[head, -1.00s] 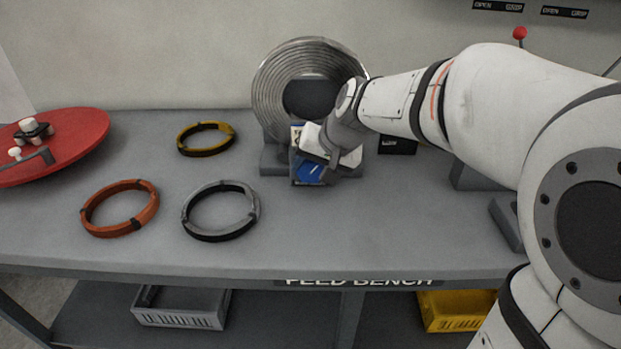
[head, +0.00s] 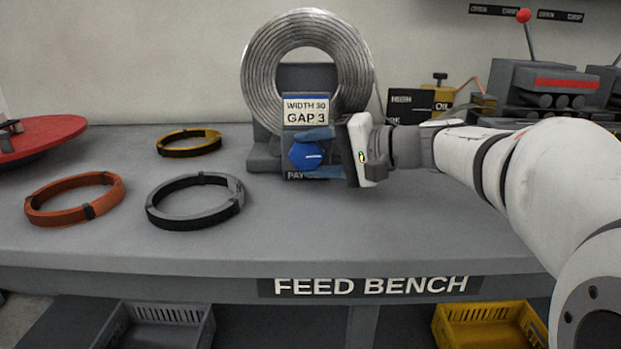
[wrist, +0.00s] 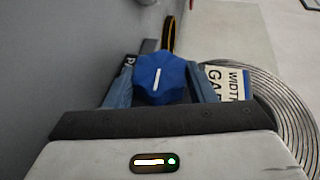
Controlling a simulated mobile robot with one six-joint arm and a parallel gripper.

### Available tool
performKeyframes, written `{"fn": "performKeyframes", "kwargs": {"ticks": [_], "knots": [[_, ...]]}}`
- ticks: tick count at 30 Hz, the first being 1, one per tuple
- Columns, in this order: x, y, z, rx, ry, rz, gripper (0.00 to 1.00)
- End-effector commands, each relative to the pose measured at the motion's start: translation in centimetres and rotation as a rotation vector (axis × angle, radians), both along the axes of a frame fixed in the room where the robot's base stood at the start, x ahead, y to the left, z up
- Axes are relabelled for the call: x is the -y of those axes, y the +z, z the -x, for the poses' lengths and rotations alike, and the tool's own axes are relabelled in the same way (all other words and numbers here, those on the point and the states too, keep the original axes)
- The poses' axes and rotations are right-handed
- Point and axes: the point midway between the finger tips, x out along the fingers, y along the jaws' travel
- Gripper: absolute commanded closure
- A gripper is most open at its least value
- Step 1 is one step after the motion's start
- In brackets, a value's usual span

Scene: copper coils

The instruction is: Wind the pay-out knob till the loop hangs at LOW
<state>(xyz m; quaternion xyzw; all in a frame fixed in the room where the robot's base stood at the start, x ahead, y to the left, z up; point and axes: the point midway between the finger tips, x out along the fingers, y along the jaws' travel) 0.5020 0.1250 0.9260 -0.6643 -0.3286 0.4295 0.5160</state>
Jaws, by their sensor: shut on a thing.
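The blue pay-out knob (head: 306,155) sits on the front of a grey post below a card reading WIDTH 30, GAP 3 (head: 306,112). My gripper (head: 318,154) reaches in from the right and is shut on the knob, one blue finger above and one below. In the wrist view the knob (wrist: 160,80) lies between both fingers, its white mark nearly along the view's upright. A metal strip coil (head: 258,65) stands upright behind the post. The loop and its LOW mark are not clearly seen; a strip edge shows right of the coil.
Orange (head: 75,213), grey (head: 196,222) and yellow (head: 189,153) banded rings lie on the bench (head: 270,225) to the left. A red disc (head: 40,138) is at far left.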

Motion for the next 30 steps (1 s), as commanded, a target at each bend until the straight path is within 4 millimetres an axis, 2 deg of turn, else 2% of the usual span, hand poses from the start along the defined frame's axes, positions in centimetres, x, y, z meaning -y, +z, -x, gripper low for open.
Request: {"fn": "performKeyframes", "kwargs": {"ticks": [1,12,30], "knots": [[0.05,-0.96,0.03,0.0,0.001,-0.036,0.73],[0.0,-0.77,0.05,0.004,0.003,-0.225,0.73],[-0.06,-0.52,0.08,0.005,0.005,-0.27,0.73]]}}
